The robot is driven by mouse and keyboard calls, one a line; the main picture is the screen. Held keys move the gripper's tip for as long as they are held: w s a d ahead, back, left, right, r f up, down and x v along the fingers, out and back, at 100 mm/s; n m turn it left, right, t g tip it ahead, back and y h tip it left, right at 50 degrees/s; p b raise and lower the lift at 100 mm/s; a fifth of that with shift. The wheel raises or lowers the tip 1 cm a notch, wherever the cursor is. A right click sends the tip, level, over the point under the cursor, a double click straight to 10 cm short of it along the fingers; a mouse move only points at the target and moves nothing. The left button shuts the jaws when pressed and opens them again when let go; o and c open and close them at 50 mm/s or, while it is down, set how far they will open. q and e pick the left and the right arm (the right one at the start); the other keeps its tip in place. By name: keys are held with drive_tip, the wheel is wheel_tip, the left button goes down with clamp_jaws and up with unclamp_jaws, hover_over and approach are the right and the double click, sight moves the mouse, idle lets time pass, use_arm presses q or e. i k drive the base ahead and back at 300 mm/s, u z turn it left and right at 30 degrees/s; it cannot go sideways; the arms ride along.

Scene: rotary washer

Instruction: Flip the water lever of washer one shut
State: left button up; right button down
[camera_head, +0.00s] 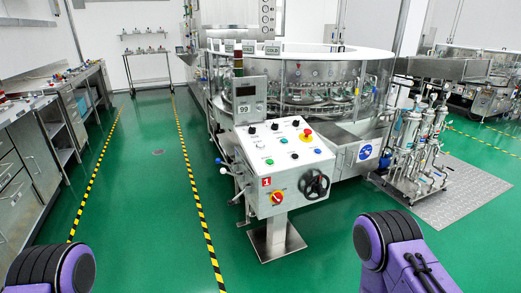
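Washer one is the large round machine with a glass-walled drum (310,80) under a white ring top. In front of it stands a grey control box (283,160) on a pedestal, with a red "1" label (266,182). Small levers (236,180) stick out from the left side of the box. They are too small to tell which is the water lever or how it is set. Only purple and black links of my arms show at the bottom left and bottom right corners. Both grippers are out of view.
The box face carries buttons, a red emergency knob (306,134) and a black handwheel (316,185). A filter stand (416,150) is at the right. Workbenches (40,145) line the left. Green floor (150,215) left of the box is clear, with yellow-black tape lines.

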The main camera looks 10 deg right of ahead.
sight(218, 161)
drive_tip(key=z, duration=0.05)
drive_tip(key=i, duration=0.85)
drive_tip(key=u, duration=0.65)
drive_tip(key=i, duration=0.35)
drive_tip(key=u, duration=0.35)
